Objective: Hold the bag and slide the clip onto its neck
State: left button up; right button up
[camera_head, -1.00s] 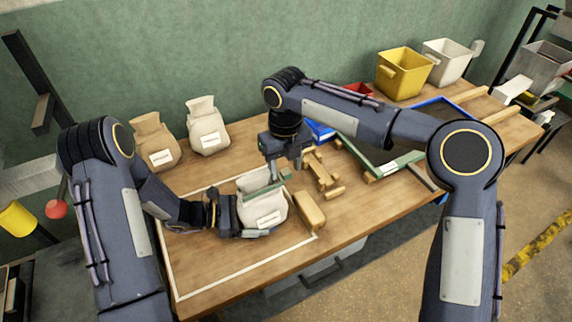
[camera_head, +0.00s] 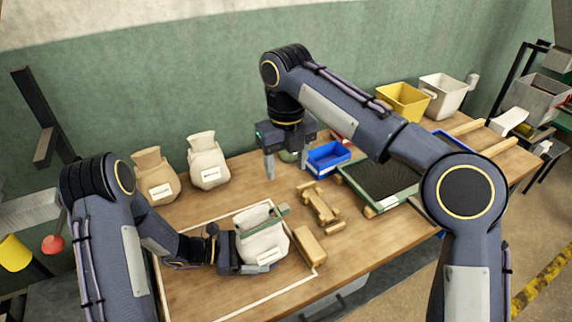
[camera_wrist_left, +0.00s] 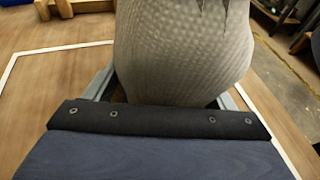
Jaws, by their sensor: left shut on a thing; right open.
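A cream cloth bag (camera_head: 263,240) with a white label stands inside the white outline on the table. My left gripper (camera_head: 243,256) is shut on its lower body from the left. In the left wrist view the bag (camera_wrist_left: 180,50) fills the space between the fingers. A green clip (camera_head: 282,210) lies across the bag's neck, with one end sticking out to the right; how fully it grips the neck is too small to tell. My right gripper (camera_head: 286,168) is open and empty, raised behind the bag and apart from the clip.
A tan bag (camera_head: 154,180) and another cream bag (camera_head: 208,163) stand at the back left. A wooden block (camera_head: 309,245) sits right of the held bag, near a wooden fixture (camera_head: 319,204). A blue bin (camera_head: 327,157) and a dark tray (camera_head: 376,178) lie further right.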

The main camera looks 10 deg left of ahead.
pick_arm(q)
jog(key=shift+r, duration=0.1)
jog(key=o, duration=0.8)
